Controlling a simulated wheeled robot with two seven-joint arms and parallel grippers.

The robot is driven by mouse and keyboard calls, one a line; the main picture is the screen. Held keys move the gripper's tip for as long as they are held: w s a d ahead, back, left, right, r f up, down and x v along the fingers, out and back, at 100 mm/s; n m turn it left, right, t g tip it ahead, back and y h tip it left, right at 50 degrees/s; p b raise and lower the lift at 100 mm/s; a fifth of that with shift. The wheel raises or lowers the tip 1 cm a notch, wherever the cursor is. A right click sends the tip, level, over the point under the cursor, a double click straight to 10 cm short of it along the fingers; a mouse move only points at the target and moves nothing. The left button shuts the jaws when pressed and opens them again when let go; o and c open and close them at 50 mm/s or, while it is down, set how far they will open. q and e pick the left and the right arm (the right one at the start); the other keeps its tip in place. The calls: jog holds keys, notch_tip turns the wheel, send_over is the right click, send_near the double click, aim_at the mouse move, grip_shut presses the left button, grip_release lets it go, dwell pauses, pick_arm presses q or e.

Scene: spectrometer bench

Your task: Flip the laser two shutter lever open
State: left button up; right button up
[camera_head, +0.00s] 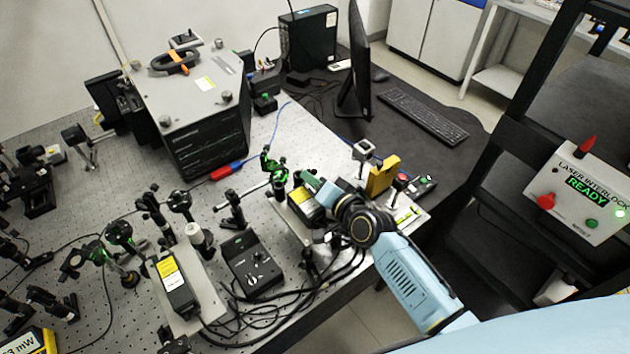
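A black laser box with a yellow label (301,200) sits on a plate at the right part of the optical bench. My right gripper (322,191) is at this box, coming in from the right over its far end and partly covering it. Whether it touches the box, and whether its fingers are open or shut, I cannot tell. A second black laser box with a yellow label (174,282) sits on a light plate at the front left. I cannot read which box is laser two, and no shutter lever can be made out clearly. My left gripper is not in view.
A black controller (252,265) with loose cables stands between the lasers. Optic mounts crowd the left and middle. A yellow block (383,176) stands just beyond my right wrist. A large grey instrument (205,130) is behind. The interlock box (582,191) at right shows READY.

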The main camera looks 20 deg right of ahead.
grip_shut()
jog(key=shift+d+f+m+y+b, duration=0.2)
jog(key=shift+m+y+b, duration=0.15)
jog(key=shift+m, duration=0.25)
grip_release()
